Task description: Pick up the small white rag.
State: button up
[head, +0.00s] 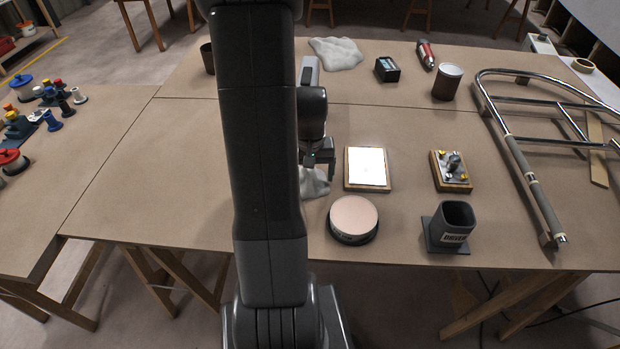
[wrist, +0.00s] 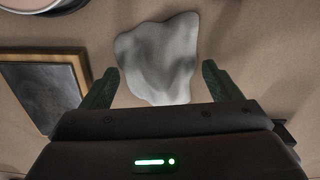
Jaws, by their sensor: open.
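The small white rag (head: 315,183) lies crumpled on the brown table, just right of my arm in the head view, which hides part of it. In the wrist view the rag (wrist: 158,55) shows as a pale grey, flat, uneven shape. My gripper (head: 320,167) is over the rag in the head view. In the wrist view my gripper (wrist: 160,69) is open, its two dark fingers apart at the near end of the rag. The rag lies mostly beyond the fingertips, and nothing is held.
A wood-framed white panel (head: 367,168) and a round pink-topped disc (head: 353,218) are close right of the rag. A larger white cloth (head: 336,53) lies at the back. A grey holder (head: 450,226) and a metal rail frame (head: 535,190) stand farther right.

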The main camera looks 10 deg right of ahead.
aim_at(310, 173)
jog(key=shift+f, duration=0.4)
jog(key=shift+c, duration=0.2)
jog(key=c, duration=1)
jog(key=shift+r, duration=0.1)
notch_tip(310, 173, up, 10)
jog(key=shift+f+p, duration=0.1)
jog(key=shift+p, duration=0.3)
